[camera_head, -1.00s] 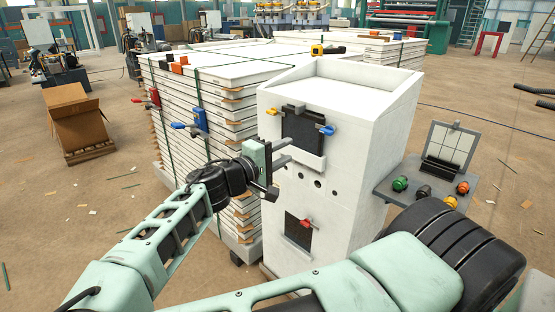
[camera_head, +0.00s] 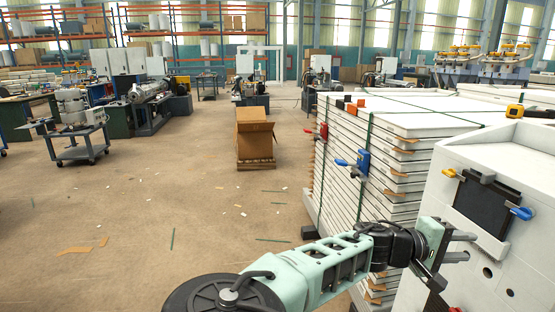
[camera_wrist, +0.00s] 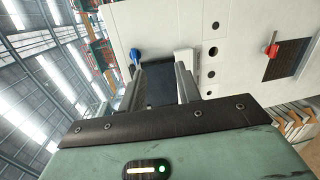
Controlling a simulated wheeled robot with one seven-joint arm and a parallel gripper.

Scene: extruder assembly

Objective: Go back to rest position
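My gripper (camera_head: 460,246) is at the right of the head view, at the end of my arm, which reaches in from the bottom. Its two fingers point right, toward the white cabinet (camera_head: 432,214). In the wrist view the fingers (camera_wrist: 161,85) are apart with nothing between them. Beyond them are the cabinet's dark panel (camera_wrist: 160,90) and a blue handle (camera_wrist: 136,56). In the head view the dark panel (camera_head: 487,206) has a yellow handle (camera_head: 449,172) and a blue handle (camera_head: 521,213). Whether the fingers touch the cabinet cannot be told.
A tall stack of white panels (camera_head: 390,160) stands behind my arm, with clamps on it. A wheeled cart (camera_head: 83,150) stands at the left. Open floor lies at the lower left.

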